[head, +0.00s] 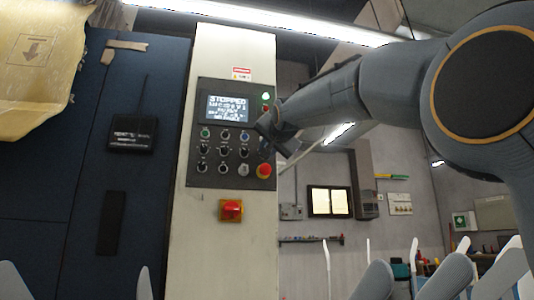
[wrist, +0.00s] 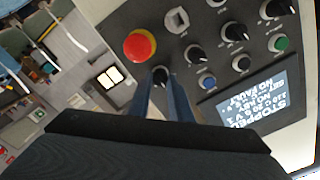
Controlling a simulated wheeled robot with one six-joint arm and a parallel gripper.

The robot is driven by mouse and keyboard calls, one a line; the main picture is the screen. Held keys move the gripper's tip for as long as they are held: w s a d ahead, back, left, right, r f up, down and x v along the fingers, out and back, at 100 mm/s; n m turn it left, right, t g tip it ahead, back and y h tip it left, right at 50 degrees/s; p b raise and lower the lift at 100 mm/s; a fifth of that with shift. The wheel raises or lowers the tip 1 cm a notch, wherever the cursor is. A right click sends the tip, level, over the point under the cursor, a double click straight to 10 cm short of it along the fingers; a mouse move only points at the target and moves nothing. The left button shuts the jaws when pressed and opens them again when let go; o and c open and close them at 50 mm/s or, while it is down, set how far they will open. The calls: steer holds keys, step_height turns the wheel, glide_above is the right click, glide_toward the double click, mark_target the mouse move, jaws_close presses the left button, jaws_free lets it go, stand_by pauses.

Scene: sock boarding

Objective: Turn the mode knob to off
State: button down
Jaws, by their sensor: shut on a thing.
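The grey control panel (head: 234,183) is on a cream cabinet column. My gripper (head: 264,137) is at its right side, above the red emergency-stop button (head: 264,170). In the wrist view, my gripper (wrist: 163,88) is shut with its two blue-grey fingers on either side of a black knob (wrist: 160,74). This knob sits next to the red button (wrist: 140,45). The fingers hide part of the knob, and its label and pointer direction cannot be read. My gripper largely hides the knob in the head view.
Several other black knobs (wrist: 237,32), a blue button (wrist: 207,82) and a key switch (wrist: 177,20) are close by. The display (head: 228,108) reads STOPPED. A red switch (head: 231,210) is below the panel. Open room lies right of the column.

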steer(key=shift+m, duration=0.4)
steer(key=c, duration=1.6)
jaws_free()
steer(key=b+v, duration=0.1)
steer(key=v, duration=0.6)
steer(key=shift+s+d, duration=0.15)
steer(key=shift+s, duration=0.25)
